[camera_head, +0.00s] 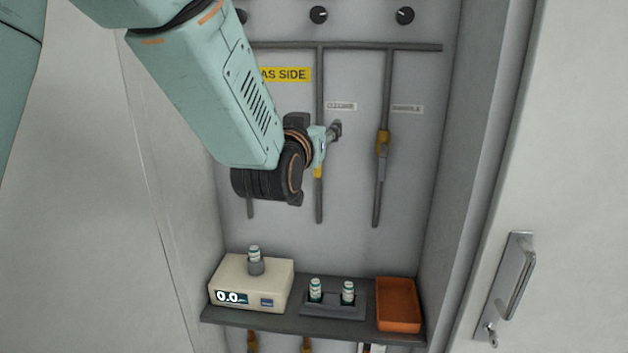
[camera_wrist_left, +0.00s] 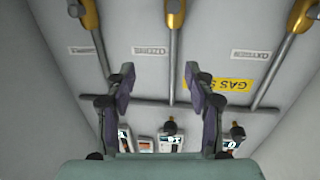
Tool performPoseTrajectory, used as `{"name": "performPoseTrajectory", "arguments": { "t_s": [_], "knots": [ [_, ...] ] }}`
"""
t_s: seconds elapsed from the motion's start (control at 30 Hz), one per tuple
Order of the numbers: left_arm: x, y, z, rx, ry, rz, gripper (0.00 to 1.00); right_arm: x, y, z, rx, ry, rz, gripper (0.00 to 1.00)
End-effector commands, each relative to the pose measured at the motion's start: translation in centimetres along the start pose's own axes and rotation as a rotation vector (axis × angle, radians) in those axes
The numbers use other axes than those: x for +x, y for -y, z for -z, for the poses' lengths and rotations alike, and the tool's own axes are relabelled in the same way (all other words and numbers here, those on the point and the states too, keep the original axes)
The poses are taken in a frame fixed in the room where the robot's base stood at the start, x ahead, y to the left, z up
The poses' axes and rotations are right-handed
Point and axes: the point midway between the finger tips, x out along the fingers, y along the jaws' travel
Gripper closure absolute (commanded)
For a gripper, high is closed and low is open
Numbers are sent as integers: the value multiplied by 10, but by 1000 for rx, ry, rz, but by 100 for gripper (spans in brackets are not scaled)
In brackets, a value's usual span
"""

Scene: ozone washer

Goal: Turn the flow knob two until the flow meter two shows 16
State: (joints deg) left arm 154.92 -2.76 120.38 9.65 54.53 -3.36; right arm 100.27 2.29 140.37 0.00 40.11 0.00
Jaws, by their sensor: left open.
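Black round knobs with white marks sit in a row along the top edge of the head view, one in the middle (camera_head: 318,14) and one at right (camera_head: 404,14); a third at left is mostly hidden by my arm. My left gripper (camera_head: 335,131) is well below them, in front of the middle pipe. In the left wrist view its fingers (camera_wrist_left: 160,80) are apart with nothing between them. Beyond them, low in that view, are small black knobs (camera_wrist_left: 171,127) and lit meter displays (camera_wrist_left: 174,144), too small to read. Which is flow knob two I cannot tell.
Vertical pipes with yellow valves (camera_head: 383,143) hang from a horizontal pipe (camera_head: 390,46). Below, a shelf (camera_head: 290,324) carries a beige device (camera_head: 275,274) reading 0.0, a vial rack (camera_head: 333,303) and an orange tray (camera_head: 397,306). Cabinet walls close in both sides.

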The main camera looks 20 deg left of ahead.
Motion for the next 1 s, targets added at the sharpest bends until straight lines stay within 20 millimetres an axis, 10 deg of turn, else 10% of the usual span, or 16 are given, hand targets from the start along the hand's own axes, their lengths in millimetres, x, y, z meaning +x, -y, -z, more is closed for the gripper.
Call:
{"name": "performPoseTrajectory", "arguments": {
  "t_s": [0.5, 1.0],
  "knots": [
    [-11, -1, -82, 9, 158, -18, 46, 14, 0, 0, 0, 0, 0, 60],
    [-14, -1, -93, 10, 182, -21, 46, 15, 0, 0, 0, 0, 0, 60]
  ]
}}
